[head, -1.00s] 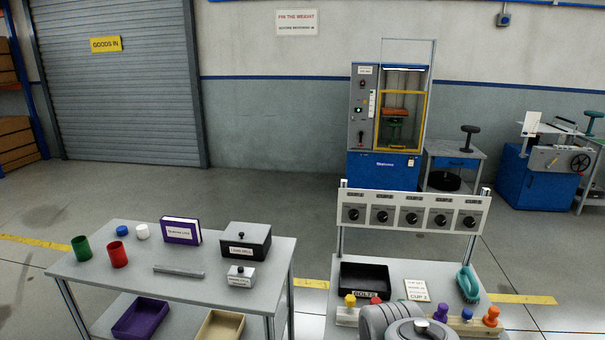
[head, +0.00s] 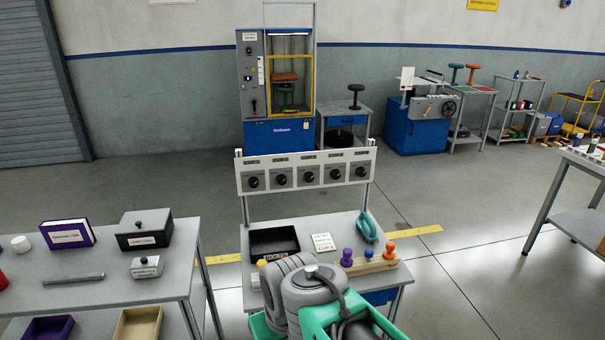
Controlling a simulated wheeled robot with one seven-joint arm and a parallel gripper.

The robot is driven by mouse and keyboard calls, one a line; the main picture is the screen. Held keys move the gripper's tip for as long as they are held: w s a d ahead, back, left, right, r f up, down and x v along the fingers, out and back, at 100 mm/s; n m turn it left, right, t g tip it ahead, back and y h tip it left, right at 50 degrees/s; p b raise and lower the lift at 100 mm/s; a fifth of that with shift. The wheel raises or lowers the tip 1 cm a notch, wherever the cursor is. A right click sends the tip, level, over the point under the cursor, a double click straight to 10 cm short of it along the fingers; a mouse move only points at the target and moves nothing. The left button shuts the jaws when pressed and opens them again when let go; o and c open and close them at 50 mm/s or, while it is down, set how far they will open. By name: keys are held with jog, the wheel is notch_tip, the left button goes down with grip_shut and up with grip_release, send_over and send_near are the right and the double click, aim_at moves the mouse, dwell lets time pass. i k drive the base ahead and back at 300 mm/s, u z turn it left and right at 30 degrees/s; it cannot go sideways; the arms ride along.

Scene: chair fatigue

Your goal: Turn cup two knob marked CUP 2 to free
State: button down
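A white panel (head: 306,191) on two posts stands above the back of the small table, with a row of several black knobs. The second knob from the left (head: 281,180) sits on a grey plate under a small label. The labels are too small to read, so I cannot tell for sure which knob is CUP 2, nor which way it is set. My grey and teal arm rises at the bottom centre, in front of the panel and well short of it. My gripper is out of the frame.
The small table (head: 345,228) holds a black bin (head: 274,242), a white card (head: 323,242), a teal handled object (head: 366,227) and a wooden block (head: 378,263) with coloured pegs. Another table (head: 90,290) stands at left.

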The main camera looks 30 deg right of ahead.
aim_at(281, 179)
jog(key=z, duration=0.6)
jog(key=i, duration=0.5)
jog(key=u, duration=2.2)
